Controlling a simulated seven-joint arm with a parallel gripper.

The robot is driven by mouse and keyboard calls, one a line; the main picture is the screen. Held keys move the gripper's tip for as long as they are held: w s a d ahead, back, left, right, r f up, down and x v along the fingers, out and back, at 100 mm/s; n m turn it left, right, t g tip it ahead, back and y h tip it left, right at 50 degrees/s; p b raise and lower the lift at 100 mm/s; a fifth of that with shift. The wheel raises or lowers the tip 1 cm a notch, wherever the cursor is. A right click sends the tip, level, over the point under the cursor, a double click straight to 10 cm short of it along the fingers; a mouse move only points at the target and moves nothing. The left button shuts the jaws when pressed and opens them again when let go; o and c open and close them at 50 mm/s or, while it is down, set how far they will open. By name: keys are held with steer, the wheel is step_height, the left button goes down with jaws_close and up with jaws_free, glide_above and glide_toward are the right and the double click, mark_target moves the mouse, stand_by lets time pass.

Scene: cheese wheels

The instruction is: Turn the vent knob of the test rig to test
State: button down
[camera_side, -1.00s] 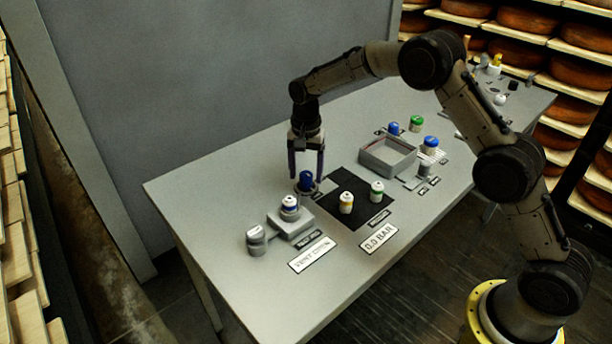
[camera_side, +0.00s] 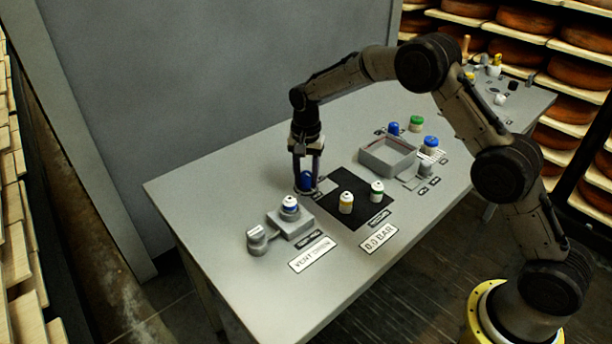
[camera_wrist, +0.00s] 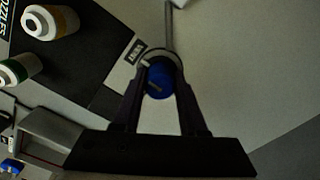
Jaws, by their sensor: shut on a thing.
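A blue round knob (camera_side: 305,181) sits in a grey ring on the table, at the left corner of a black mat. My gripper (camera_side: 306,178) points down over it, with its fingers on both sides, shut on it. In the wrist view the blue knob (camera_wrist: 158,82) shows between the fingertips (camera_wrist: 159,88), with a pale mark across it. A small label (camera_wrist: 134,51) beside it is too small to read. A grey block (camera_side: 291,222) with a white, blue-banded bottle (camera_side: 289,204) stands nearby. A sign (camera_side: 312,254) in front reads "VENT OPEN"; another sign (camera_side: 377,239) reads "0.0 BAR".
Two white bottles, one yellow-banded (camera_side: 346,203) and one green-banded (camera_side: 377,191), stand on the black mat (camera_side: 337,183). A grey cylinder (camera_side: 256,239) stands left of the block. A grey open tray (camera_side: 388,166) is to the right. The table's left end is clear.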

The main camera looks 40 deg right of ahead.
steer(key=shift+n, duration=0.4)
steer(key=n, duration=0.3)
steer(key=shift+n, duration=0.4)
steer(key=n, duration=0.4)
steer(key=shift+r+n, duration=0.1)
steer(key=shift+n, duration=0.2)
steer(key=n, duration=0.4)
steer(key=shift+w+d+n, duration=0.1)
steer(key=shift+n, duration=2.4)
steer(key=shift+c, duration=2.2)
jaws_free()
